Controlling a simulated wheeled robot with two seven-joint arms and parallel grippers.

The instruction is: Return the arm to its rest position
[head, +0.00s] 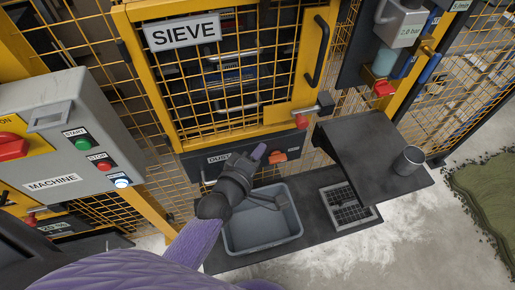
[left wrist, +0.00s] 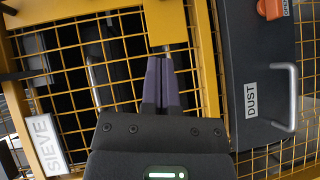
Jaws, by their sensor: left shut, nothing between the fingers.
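My left gripper (head: 260,152) is in the middle of the head view, in front of the dust drawer (head: 200,165) below the sieve door. Its purple fingers are closed together with nothing between them. In the left wrist view the shut fingers (left wrist: 161,82) point at the yellow mesh of the sieve door (left wrist: 100,70), beside a metal bar. The dark dust drawer (left wrist: 262,75) with its pale handle (left wrist: 290,98) is to the right there. My purple left arm (head: 195,243) comes up from the bottom of the head view. My right gripper is not in view.
A grey bin (head: 262,240) stands below my left gripper. A grey machine control box (head: 60,135) is at the left. A dark sloped stand (head: 365,150) with a metal cup (head: 408,160) is at the right. Green turf (head: 485,200) lies at the far right.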

